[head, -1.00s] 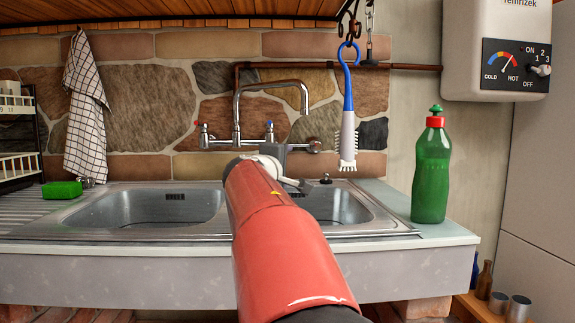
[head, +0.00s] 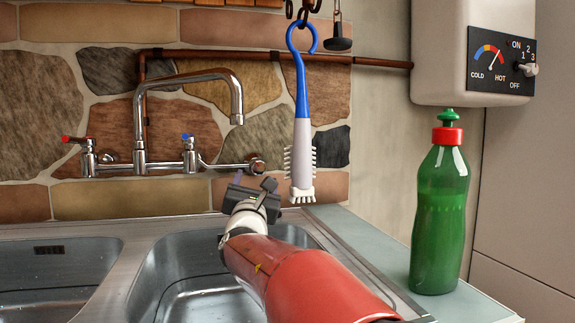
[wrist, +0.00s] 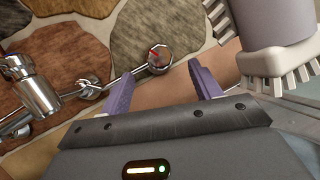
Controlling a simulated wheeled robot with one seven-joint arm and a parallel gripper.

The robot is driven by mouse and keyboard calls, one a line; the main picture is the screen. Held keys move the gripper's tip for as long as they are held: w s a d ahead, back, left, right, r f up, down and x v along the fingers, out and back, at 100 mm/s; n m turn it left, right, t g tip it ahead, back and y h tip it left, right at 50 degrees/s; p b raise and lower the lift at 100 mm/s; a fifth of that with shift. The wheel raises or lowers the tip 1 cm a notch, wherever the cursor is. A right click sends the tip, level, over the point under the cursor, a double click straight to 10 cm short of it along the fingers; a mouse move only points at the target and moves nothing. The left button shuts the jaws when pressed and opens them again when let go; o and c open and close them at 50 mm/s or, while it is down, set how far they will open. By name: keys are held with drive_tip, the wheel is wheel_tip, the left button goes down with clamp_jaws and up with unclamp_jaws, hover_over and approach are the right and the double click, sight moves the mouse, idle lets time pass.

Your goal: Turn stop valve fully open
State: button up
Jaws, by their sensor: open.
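A small round chrome fitting with a red mark, seemingly the stop valve (head: 255,163), sits on the wall at the right end of the tap's pipe. In the wrist view the valve (wrist: 160,57) lies just beyond the fingertips, roughly between them. My gripper (head: 253,181) is just below the valve in the head view, and its open purple fingers (wrist: 160,72) hold nothing. A gap shows between fingers and valve in the wrist view. How far the valve is turned I cannot tell.
A blue-handled brush (head: 301,150) hangs close to the right of my gripper; its bristles (wrist: 285,66) show in the wrist view. The mixer tap (head: 140,150) is left. A green bottle (head: 440,215) stands right on the counter. The sink (head: 185,275) lies below.

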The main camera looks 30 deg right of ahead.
sight(258, 170)
drive_tip(key=p+x, duration=0.2)
drive_tip(key=x, duration=0.5)
drive_tip(key=c, duration=1)
